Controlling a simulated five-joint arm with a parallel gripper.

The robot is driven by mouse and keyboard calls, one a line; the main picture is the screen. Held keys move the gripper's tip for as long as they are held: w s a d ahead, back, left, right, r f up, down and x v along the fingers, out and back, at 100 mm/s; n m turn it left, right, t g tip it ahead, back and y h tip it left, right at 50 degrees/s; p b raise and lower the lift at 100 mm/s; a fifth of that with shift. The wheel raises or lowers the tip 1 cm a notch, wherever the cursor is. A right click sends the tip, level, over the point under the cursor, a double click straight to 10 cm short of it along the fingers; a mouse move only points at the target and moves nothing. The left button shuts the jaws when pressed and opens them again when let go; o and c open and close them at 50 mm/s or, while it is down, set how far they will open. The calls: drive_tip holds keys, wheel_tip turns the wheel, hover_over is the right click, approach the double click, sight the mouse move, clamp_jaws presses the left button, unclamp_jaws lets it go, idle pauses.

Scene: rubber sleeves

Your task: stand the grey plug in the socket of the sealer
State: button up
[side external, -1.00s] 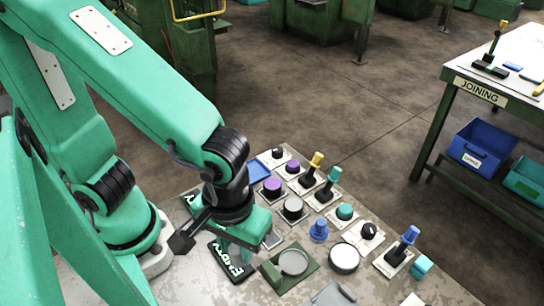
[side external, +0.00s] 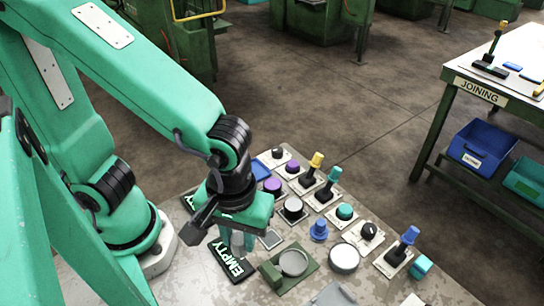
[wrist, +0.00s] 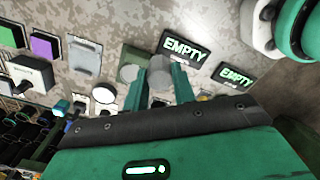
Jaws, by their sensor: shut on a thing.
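My gripper (side external: 237,240) is shut on the grey plug (wrist: 184,66), a short grey cylinder between its two green fingers. The fingers point down at the bench beside a black EMPTY sign. In the wrist view my gripper (wrist: 162,88) hides part of the plug. In the side view the plug (side external: 237,240) is mostly hidden by the fingers. What looks like the sealer (side external: 272,276), a dark green base with a grey disc, stands to the right of my gripper. I cannot make out its socket clearly.
The EMPTY sign (side external: 230,262) lies just below my gripper; a second sign (wrist: 237,75) shows in the wrist view. Knobs, buttons and upright levers (side external: 313,170) crowd the bench to the right. A white-topped round piece (side external: 344,258) stands right of the sealer.

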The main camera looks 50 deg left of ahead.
drive_tip(key=w+a+r+n, duration=0.1)
drive_tip(key=w+a+n, duration=0.2)
drive_tip(key=a+n, duration=0.4)
drive_tip(key=w+a+r+n, duration=0.1)
drive_tip(key=w+a+n, duration=0.2)
drive_tip(key=a+n, duration=0.4)
drive_tip(key=shift+w+n, duration=0.15)
drive_tip(key=shift+n, duration=0.65)
drive_tip(key=shift+a, duration=0.1)
drive_tip(key=w+a+f, duration=0.1)
drive_tip(key=a+f, duration=0.1)
drive_tip(key=a, duration=0.1)
drive_tip(key=w+a+f, duration=0.1)
drive_tip(key=a+f, duration=0.1)
drive_tip(key=a, duration=0.2)
drive_tip(key=w+a+f, duration=0.1)
drive_tip(key=a+f, duration=0.2)
drive_tip(key=shift+w+a, duration=0.4)
drive_tip(key=shift+f, duration=2)
drive_tip(key=shift+f, duration=0.15)
